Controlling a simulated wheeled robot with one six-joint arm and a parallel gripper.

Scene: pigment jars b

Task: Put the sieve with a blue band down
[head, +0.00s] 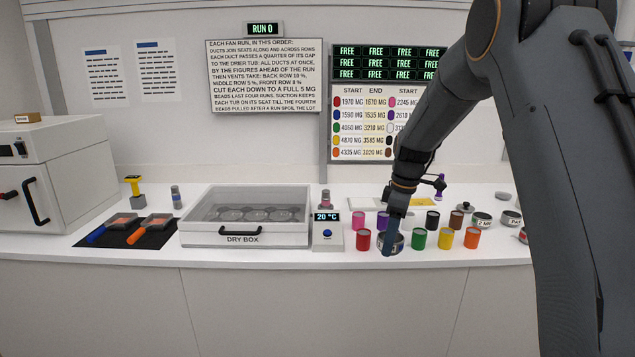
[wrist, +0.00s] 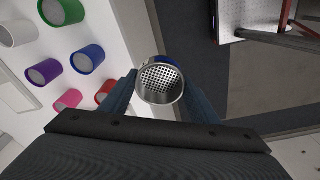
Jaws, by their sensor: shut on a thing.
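The sieve (wrist: 161,84) is a round metal cup with a perforated mesh bottom. A little blue shows at its far rim in the wrist view. My gripper (wrist: 160,92) is shut on it, with one dark blue finger on each side. In the head view my gripper (head: 390,240) is low at the front of the counter, between the red jar and the green jar. The sieve (head: 397,242) is partly hidden there behind the finger. I cannot tell whether it touches the counter.
A red jar (head: 363,240) stands left of my gripper, a green jar (head: 418,239) right, with yellow (head: 445,239) and orange (head: 472,238) jars beyond. More jars stand behind. The dry box (head: 245,216) and a temperature unit (head: 327,232) are further left. The counter's front edge is close.

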